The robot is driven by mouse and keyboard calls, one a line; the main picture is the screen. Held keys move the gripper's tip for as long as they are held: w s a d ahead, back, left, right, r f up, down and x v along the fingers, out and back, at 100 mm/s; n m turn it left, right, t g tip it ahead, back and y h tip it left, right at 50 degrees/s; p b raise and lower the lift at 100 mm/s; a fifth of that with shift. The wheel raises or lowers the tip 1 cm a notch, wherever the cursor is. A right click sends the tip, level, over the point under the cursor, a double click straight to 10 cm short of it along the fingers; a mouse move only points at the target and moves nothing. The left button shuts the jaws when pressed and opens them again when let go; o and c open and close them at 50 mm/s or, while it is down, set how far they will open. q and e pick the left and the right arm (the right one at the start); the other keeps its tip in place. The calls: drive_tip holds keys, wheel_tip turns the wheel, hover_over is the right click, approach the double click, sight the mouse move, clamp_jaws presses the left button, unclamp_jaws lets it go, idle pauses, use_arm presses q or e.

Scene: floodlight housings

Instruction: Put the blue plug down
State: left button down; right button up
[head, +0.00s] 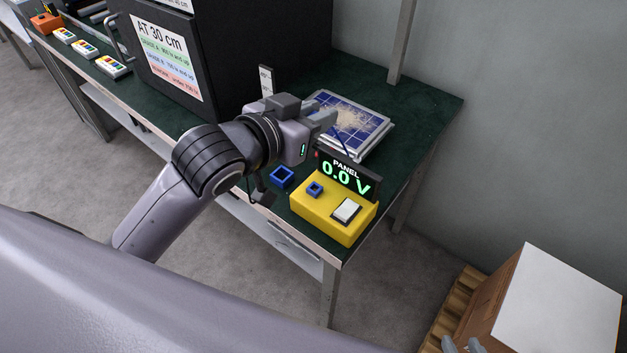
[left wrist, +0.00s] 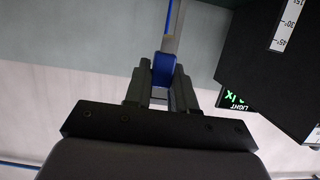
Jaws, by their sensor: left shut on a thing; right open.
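My left gripper (head: 328,118) is above the green-topped bench, near the solar panel (head: 345,122). In the left wrist view its fingers are shut on the blue plug (left wrist: 163,70). In the head view the fingers mostly hide the plug; a thin blue line, perhaps its cable, runs down beside them. An empty blue square holder (head: 281,177) stands on the bench near the front edge. The yellow meter box (head: 325,217) has a small blue socket (head: 315,188) and a display reading PANEL 0.0 V. My right gripper (head: 462,345) is open at the bottom edge, partly cut off.
A large black box (head: 235,50) with a grade sign stands on the bench left of the panel. Several small button boxes (head: 113,66) line the far left. A cardboard box (head: 545,310) with a white top is at lower right. Bare bench shows right of the panel.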

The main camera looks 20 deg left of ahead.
use_arm(q)
wheel_tip(320, 180, down, 14)
drive_tip(key=shift+r+b, duration=0.1)
drive_tip(key=shift+b, duration=1.1)
drive_tip(key=c, duration=0.9)
unclamp_jaws()
drive_tip(key=shift+f, duration=0.2)
drive_tip(key=shift+c, duration=0.2)
